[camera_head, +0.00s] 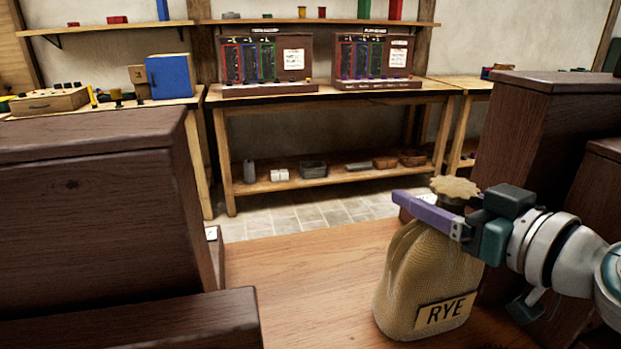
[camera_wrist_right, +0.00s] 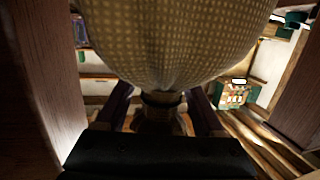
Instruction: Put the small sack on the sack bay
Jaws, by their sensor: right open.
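A tan woven sack (camera_head: 425,275) with a RYE label stands upright on a light wooden surface (camera_head: 310,285) at the lower right of the head view. Its ruffled top shows above a dark tied neck. My right gripper (camera_head: 428,208) comes in from the right at neck height, one purple finger in front of the neck. In the right wrist view the sack body (camera_wrist_right: 175,40) fills the top, and its neck is between the two open fingers (camera_wrist_right: 160,108). I cannot tell which surface is the sack bay. My left gripper is out of view.
Dark wooden box-like structures stand at the left (camera_head: 90,215) and right (camera_head: 530,130), the right one close to my right arm. The wooden surface left of the sack is clear.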

